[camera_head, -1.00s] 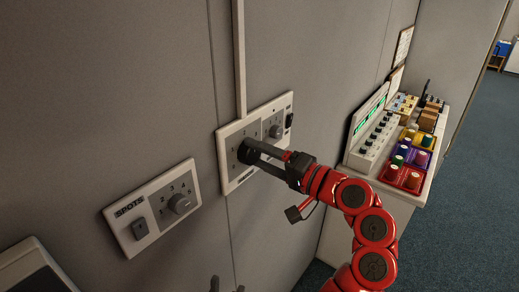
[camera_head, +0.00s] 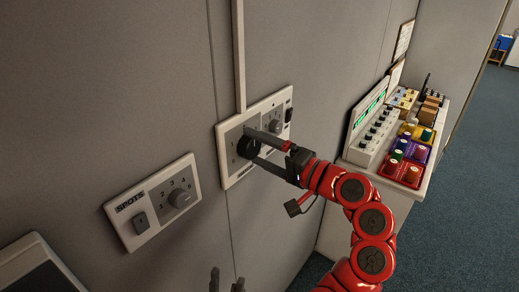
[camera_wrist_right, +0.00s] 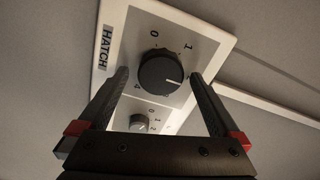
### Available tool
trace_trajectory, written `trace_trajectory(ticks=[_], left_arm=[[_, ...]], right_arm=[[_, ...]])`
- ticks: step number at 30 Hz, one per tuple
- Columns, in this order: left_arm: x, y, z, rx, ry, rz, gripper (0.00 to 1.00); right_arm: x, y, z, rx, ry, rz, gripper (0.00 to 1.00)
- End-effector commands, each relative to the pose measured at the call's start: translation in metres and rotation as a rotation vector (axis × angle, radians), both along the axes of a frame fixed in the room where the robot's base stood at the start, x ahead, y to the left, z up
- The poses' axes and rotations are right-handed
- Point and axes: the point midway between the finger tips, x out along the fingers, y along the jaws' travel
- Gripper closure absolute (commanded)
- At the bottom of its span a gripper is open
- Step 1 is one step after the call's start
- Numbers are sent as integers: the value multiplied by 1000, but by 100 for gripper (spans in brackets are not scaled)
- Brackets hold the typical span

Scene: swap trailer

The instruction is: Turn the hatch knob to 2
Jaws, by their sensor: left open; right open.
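The hatch knob (camera_head: 249,146) is a round black dial on a pale wall panel (camera_head: 232,178). It shows close in the right wrist view (camera_wrist_right: 158,72), beside the HATCH label (camera_wrist_right: 106,46). Its white pointer line points right and slightly down, past the 1; the numeral there is hard to read. The 0, 1 and 4 can be seen. My right gripper (camera_head: 254,147) is open, one finger on either side of the knob, with gaps visible in the wrist view (camera_wrist_right: 159,78). My left gripper (camera_head: 227,283) is open and empty at the bottom edge, away from the panel.
A second, smaller knob (camera_head: 275,128) sits on the same panel beside the hatch knob, with a dark switch (camera_head: 289,115) beyond. A SPOTS panel (camera_head: 155,205) is on the wall to the left. A bench (camera_head: 398,186) with coloured boxes stands to the right.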

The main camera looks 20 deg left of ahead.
Motion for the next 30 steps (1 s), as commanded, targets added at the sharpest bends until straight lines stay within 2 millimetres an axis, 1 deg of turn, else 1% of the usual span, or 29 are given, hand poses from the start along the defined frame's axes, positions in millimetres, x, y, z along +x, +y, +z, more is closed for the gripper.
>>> trace_trajectory(ticks=[7, 11, 14, 18, 20, 26, 27, 30], left_arm=[[0, 0, -1, 0, 0, 0, 50], [0, 0, -6, 0, 0, 0, 50], [0, 0, -14, 0, 0, 0, 50], [0, 0, -25, 0, 0, 0, 50], [0, 0, -21, 0, 0, 0, 50], [0, 0, -23, 0, 0, 0, 50], [0, 0, -27, 0, 0, 0, 50], [0, 0, -31, 0, 0, 0, 50]], right_arm=[[0, -1, 0, 0, 0, 0, 1], [-4, -10, -2, 0, 0, 1, 1], [-9, -27, -3, 3, -1, -4, 1], [-20, -58, -4, 2, -2, -5, 1], [-20, -64, 0, 1, -3, -8, 1], [-30, -87, -2, -5, -3, -6, 1], [-32, -98, -3, -2, -3, -9, 1], [-41, -120, -3, -5, -1, -8, 1]])
